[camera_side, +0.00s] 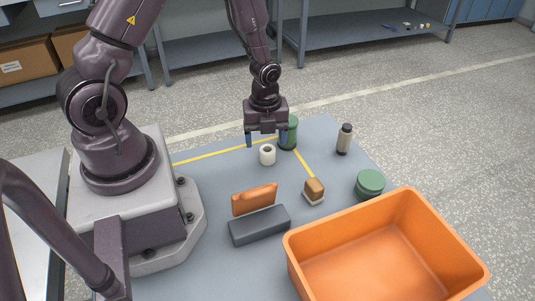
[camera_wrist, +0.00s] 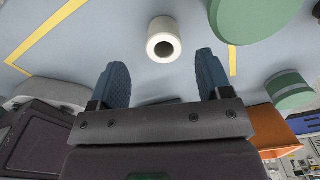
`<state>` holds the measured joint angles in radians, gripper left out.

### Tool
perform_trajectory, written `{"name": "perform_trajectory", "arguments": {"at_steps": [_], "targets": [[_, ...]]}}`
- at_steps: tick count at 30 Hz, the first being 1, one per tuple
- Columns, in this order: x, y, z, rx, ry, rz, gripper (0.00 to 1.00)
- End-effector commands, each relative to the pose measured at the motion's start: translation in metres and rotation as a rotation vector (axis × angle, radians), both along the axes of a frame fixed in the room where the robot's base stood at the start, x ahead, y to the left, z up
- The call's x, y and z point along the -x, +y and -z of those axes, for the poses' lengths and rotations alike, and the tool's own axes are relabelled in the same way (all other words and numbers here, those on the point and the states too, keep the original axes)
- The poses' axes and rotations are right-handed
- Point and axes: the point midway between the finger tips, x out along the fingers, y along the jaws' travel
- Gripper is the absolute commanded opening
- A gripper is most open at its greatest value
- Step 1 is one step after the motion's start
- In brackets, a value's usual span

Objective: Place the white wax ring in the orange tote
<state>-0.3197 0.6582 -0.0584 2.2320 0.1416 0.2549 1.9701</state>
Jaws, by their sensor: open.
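The white wax ring (camera_side: 267,154) stands on the grey-blue table in the side view, a short upright cylinder with a hole in its top. In the wrist view the white wax ring (camera_wrist: 163,42) lies beyond the fingertips, roughly between their lines and a little right of centre. My gripper (camera_side: 266,140) is open and empty just above and behind the ring. Its two blue fingers (camera_wrist: 160,72) are spread apart in the wrist view and do not touch the ring. The orange tote (camera_side: 296,252) stands at the front right of the side view, and its visible inside is empty.
A green cylinder (camera_side: 289,134) stands close beside my gripper's right finger. A dark-capped bottle (camera_side: 344,139), a green round container (camera_side: 369,184), a brown block on a pale base (camera_side: 314,190), an orange piece (camera_side: 254,199) and a grey block (camera_side: 260,226) stand around the table.

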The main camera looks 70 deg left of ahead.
Motion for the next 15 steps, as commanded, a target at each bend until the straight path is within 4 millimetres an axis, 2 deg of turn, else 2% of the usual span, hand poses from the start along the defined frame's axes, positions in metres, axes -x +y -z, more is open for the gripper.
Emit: {"name": "perform_trajectory", "arguments": {"at_steps": [5, 12, 15], "targets": [[-0.001, -0.001, 0.013, 0.001, 0.003, 0.001, 0.72], [-0.004, -0.002, 0.047, 0.000, 0.002, -0.001, 0.72], [-0.004, -0.001, 0.054, -0.001, 0.002, 0.000, 0.72]]}}
